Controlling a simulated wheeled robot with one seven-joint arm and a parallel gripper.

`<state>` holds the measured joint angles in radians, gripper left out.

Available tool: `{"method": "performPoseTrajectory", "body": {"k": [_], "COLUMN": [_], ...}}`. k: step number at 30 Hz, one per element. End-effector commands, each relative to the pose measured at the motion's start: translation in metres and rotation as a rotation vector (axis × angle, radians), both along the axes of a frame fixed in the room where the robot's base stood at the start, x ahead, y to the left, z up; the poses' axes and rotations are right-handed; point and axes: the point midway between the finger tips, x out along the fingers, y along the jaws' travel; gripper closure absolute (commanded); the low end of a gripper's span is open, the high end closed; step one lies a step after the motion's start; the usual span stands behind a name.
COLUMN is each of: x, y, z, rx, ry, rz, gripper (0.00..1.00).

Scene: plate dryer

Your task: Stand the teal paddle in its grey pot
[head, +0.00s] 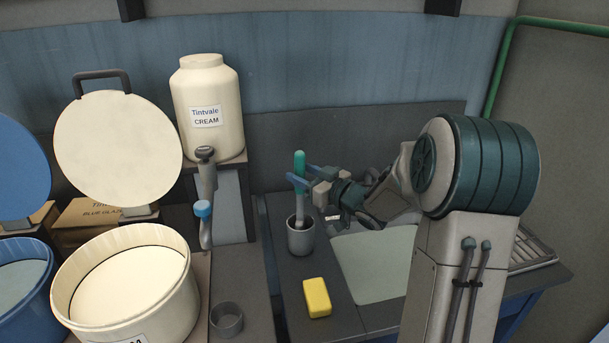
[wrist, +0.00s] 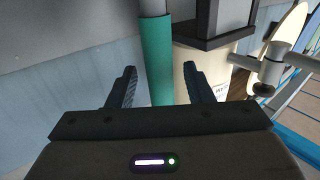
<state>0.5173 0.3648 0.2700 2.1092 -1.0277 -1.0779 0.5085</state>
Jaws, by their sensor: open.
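The teal paddle (head: 299,160) stands nearly upright in the grey pot (head: 301,240) in the head view, teal handle up. Its grey shaft goes down into the pot, and its lower end is hidden inside. My gripper (head: 300,174) is level with the handle, its blue fingers open on either side of it. In the wrist view the teal handle (wrist: 157,62) shows between the two fingertips of my gripper (wrist: 160,76), with a visible gap on each side. The pot is not in the wrist view.
A yellow sponge (head: 317,297) lies in front of the pot, beside the sink basin (head: 375,263). A cream jar (head: 209,110) with a tap stands to the left, above a small grey cup (head: 226,319) and an open cream tub (head: 128,285). The counter around the pot is mostly clear.

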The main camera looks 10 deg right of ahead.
Motion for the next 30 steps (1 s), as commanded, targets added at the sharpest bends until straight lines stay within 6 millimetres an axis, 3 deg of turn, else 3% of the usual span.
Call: {"method": "performPoseTrajectory", "body": {"k": [5,18,24,30], "x": [-0.017,-0.088,-0.099,-0.092], "y": [-0.013,-0.061,-0.067,-0.068], "z": [0.002,0.003,0.004,0.005], "rx": [-0.003,-0.002,0.0,-0.056], "ry": [-0.002,-0.001,0.0,0.019], "rz": [-0.005,-0.003,-0.001,-0.073], "gripper": [0.53,0.53,0.53,0.53]}}
